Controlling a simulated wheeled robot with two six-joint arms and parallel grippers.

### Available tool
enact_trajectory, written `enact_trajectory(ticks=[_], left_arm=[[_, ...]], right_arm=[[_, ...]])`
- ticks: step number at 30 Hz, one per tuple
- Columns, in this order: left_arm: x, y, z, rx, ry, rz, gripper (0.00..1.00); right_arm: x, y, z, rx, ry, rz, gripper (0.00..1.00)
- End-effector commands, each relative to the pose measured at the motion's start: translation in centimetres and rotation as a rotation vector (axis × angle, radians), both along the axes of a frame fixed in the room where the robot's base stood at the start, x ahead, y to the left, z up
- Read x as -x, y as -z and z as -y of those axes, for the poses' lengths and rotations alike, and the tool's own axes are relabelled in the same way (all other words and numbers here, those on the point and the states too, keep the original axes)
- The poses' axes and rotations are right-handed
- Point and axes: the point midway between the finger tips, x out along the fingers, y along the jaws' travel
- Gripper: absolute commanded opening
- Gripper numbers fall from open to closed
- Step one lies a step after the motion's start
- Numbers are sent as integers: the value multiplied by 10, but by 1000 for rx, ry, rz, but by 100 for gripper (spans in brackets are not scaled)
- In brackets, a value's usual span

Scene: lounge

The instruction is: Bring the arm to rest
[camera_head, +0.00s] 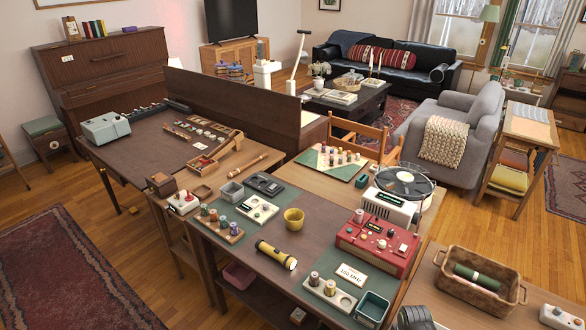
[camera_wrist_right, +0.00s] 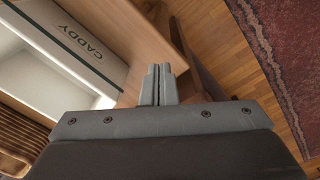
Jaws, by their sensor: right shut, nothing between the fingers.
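My right gripper (camera_wrist_right: 158,72) shows in the right wrist view with its two grey fingers pressed together and nothing between them. It is over the edge of a wooden surface (camera_wrist_right: 132,90), beside a white-walled box with a strip lettered CADDY (camera_wrist_right: 88,45). I cannot tell whether the fingertips touch anything. Neither gripper can be made out in the head view. My left gripper is not in view.
A woven basket (camera_head: 480,282) stands at the right. Wooden floor (camera_wrist_right: 215,35) and a red rug (camera_wrist_right: 290,50) lie to the wrist view's right.

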Motion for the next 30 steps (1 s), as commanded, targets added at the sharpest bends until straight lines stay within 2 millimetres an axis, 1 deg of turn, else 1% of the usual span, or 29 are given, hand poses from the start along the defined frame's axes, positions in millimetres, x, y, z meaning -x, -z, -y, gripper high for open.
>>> enact_trajectory(ticks=[1, 2, 3, 5, 6, 8, 9, 11, 12, 14, 15, 17, 18, 21, 24, 25, 27, 30], left_arm=[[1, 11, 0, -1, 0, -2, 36], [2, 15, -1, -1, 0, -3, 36], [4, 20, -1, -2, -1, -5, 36], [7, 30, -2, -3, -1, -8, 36], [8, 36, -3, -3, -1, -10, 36], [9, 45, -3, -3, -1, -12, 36], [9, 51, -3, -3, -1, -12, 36], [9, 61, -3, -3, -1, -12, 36], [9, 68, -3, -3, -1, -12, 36], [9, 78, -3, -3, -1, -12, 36], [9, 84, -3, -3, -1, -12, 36], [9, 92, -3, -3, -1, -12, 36], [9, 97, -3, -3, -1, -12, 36], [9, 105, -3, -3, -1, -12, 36], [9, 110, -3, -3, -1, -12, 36], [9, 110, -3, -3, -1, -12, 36], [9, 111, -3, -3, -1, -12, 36], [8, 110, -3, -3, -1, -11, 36]], right_arm=[[19, 29, 2, 3, 17, -7, 0], [28, 42, 4, 6, 28, -4, 0], [44, 62, 6, 9, 46, -2, 0], [70, 94, 9, 14, 72, 3, 0], [90, 115, 12, 19, 92, 7, 0], [120, 144, 15, 27, 118, 15, 0], [142, 164, 16, 30, 136, 20, 0], [177, 192, 18, 35, 164, 26, 0], [202, 210, 19, 39, 181, 31, 0], [242, 235, 19, 43, 208, 39, 0], [266, 249, 19, 45, 224, 45, 0], [302, 266, 18, 48, 246, 55, 0], [323, 275, 18, 50, 260, 60, 0], [366, 290, 15, 49, 286, 75, 0], [392, 297, 13, 48, 301, 86, 0], [397, 298, 12, 48, 303, 88, 0], [403, 298, 12, 47, 308, 91, 0], [404, 298, 12, 48, 309, 94, 0]])
